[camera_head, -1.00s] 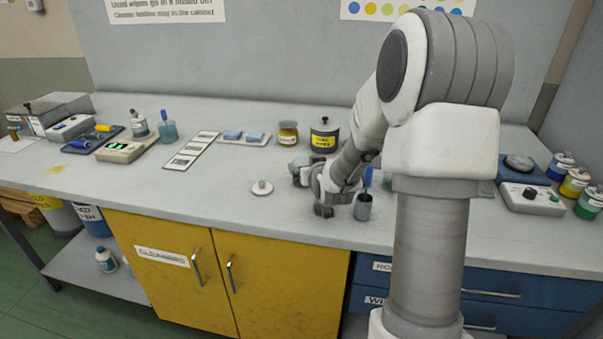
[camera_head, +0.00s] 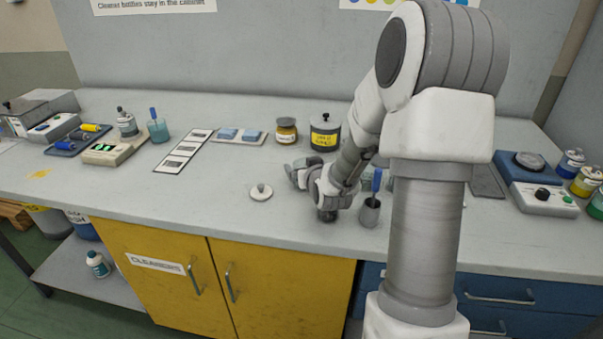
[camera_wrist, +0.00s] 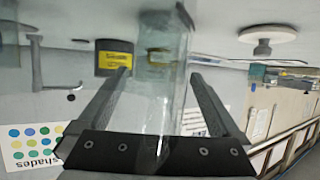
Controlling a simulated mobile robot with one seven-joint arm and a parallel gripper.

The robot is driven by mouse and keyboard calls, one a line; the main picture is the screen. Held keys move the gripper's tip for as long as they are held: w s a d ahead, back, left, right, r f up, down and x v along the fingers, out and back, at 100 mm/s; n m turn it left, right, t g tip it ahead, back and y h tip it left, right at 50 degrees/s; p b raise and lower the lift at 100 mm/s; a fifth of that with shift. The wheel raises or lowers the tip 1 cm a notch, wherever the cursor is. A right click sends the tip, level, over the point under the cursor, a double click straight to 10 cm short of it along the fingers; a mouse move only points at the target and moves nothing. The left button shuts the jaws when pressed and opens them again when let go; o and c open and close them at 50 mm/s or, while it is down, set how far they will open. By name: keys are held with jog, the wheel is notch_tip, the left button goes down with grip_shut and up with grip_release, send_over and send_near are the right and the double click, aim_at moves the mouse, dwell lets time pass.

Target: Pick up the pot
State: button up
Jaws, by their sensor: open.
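A dark grey pot (camera_head: 325,133) with a lid and a yellow label stands upright at the back of the bench, beyond my gripper (camera_head: 308,193). It also shows upside down in the wrist view (camera_wrist: 114,58). My gripper is low over the bench, its fingers (camera_wrist: 160,75) apart. A clear glass vessel (camera_wrist: 152,100) stands between the fingers in the wrist view; whether they touch it I cannot tell. In the head view I cannot make out this vessel. The labelled pot is beyond the fingertips, not between them.
A white knobbed lid (camera_head: 261,192) lies left of my gripper. An amber jar (camera_head: 286,131) is beside the labelled pot.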

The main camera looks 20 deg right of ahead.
jog(key=c, duration=1.3)
jog(key=shift+r, duration=0.1)
